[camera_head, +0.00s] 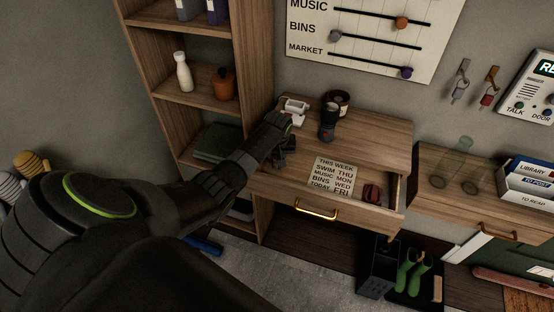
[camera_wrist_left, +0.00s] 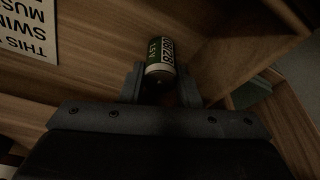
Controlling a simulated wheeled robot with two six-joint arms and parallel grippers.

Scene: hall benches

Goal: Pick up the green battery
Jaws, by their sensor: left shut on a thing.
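The green battery (camera_wrist_left: 160,50) is a short cylinder with a dark green band and pale lettering. In the left wrist view it sits between the two fingers of my left gripper (camera_wrist_left: 160,82), which is shut on it. In the head view my left gripper (camera_head: 284,156) is over the left part of the wooden cabinet with the drawer (camera_head: 270,195); the battery cannot be made out there. My right gripper is not in view.
A printed week sheet (camera_head: 333,175) lies right of the gripper, with a dark red object (camera_head: 372,193) beyond it. A black flashlight-like object (camera_head: 327,122), a dark round pot (camera_head: 337,101) and a white device (camera_head: 294,107) stand behind. A tall shelf (camera_head: 255,80) rises close on the left.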

